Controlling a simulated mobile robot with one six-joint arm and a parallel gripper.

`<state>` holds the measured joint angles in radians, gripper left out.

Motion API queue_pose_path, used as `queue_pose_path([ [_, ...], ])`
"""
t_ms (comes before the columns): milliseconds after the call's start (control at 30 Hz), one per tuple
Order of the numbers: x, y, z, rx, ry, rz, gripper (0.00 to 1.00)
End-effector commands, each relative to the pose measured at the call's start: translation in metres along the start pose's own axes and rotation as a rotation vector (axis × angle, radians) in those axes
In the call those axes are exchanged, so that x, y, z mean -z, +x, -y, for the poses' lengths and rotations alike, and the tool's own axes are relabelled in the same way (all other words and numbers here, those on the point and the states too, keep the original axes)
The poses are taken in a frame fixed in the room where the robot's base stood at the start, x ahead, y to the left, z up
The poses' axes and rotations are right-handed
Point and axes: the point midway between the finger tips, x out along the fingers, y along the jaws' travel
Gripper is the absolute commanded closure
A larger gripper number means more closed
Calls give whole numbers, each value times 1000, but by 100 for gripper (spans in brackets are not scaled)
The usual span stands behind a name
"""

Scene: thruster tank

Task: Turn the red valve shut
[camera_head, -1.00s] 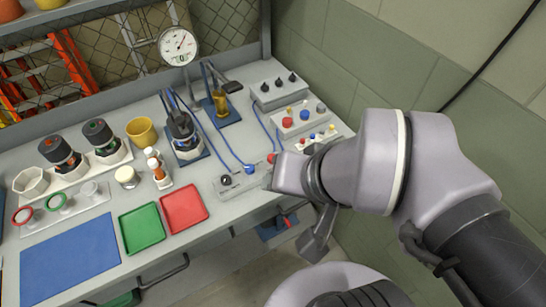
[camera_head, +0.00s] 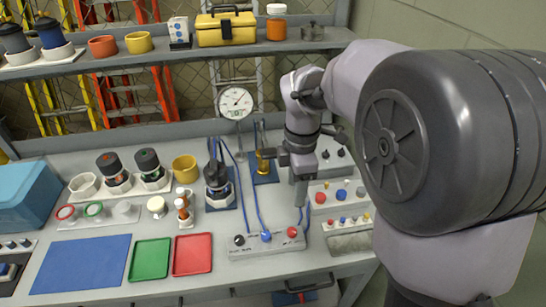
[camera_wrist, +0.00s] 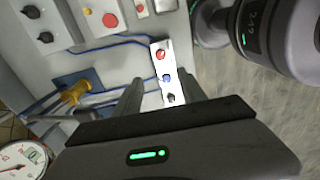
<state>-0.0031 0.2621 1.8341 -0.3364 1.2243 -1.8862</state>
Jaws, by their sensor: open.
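The valve block (camera_head: 240,252) is a light strip near the bench's front edge with a black, a blue and a red knob in a row. The red valve (camera_head: 292,231) is the round knob at its right end. In the wrist view the red valve (camera_wrist: 160,55) shows at the far end of the block, just beyond the fingertips. My gripper (camera_head: 300,200) points down above and behind the red valve, apart from it. In the wrist view my gripper (camera_wrist: 158,80) is open and empty, with the block showing between its fingers. Whether the valve is open or shut cannot be told.
Blue hoses (camera_head: 256,205) run back from the block. A dial gauge (camera_head: 235,102) stands behind. A panel of coloured buttons (camera_head: 341,205) sits right of my gripper. A red tray (camera_head: 192,254) and a green tray (camera_head: 150,258) lie to the left. A shelf (camera_head: 180,55) spans the back.

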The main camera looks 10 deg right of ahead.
Motion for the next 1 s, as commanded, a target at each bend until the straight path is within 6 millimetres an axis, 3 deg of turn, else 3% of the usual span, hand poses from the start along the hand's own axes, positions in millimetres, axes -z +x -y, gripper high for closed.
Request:
queue_pose_path([
  [167, -1, 36, -1, 8, -25, 2, 51],
  [400, -1, 113, 0, 8, -22, 2, 51],
  [600, -1, 159, 0, 6, -20, 2, 51],
  [767, -1, 174, 0, 4, -20, 1, 51],
  [1000, -1, 175, 0, 3, -20, 1, 51],
])
